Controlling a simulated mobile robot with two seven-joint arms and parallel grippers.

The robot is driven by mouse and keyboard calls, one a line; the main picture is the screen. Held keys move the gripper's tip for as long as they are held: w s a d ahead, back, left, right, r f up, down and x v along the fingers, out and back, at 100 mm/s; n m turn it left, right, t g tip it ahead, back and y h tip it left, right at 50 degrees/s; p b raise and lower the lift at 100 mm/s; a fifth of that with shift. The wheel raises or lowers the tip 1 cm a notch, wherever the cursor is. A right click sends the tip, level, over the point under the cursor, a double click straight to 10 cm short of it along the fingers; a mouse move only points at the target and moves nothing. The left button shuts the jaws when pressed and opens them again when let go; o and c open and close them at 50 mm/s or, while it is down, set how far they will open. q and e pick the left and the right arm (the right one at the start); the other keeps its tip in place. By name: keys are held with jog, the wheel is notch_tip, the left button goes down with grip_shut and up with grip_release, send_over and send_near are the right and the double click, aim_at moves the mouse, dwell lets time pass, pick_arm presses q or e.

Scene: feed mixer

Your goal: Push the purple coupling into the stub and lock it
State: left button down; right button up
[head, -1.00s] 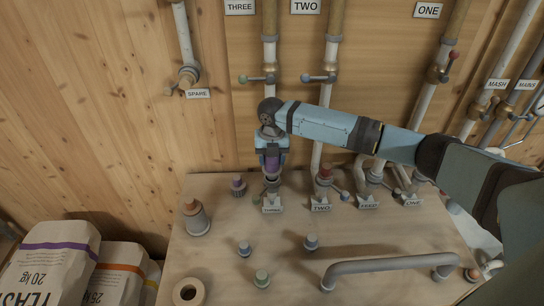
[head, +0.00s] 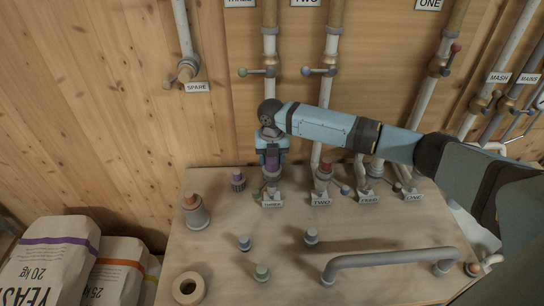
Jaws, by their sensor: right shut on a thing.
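My right gripper (head: 272,162) points down and is shut on the purple coupling (head: 272,159), of which a purple band shows between the fingers. The coupling is upright over the stub (head: 272,190) behind the label THREE. Its lower end meets the top of the stub; the fingers partly hide the joint, and I cannot tell how deep it sits or whether it is locked. My left gripper is not in view.

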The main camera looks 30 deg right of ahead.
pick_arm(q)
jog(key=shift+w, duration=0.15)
pick_arm(e)
jog(key=shift+f, duration=0.15)
jog(key=shift+f, duration=0.15)
jog(key=o, duration=1.1)
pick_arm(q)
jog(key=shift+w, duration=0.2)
pick_arm(e)
jog(key=shift+o, duration=0.2)
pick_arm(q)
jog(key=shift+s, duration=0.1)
pick_arm(e)
jog(key=shift+r, duration=0.4)
pick_arm(q)
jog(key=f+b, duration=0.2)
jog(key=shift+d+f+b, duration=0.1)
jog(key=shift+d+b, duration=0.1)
jog(key=shift+b, duration=0.15)
pick_arm(e)
notch_tip(320, 180, up, 13)
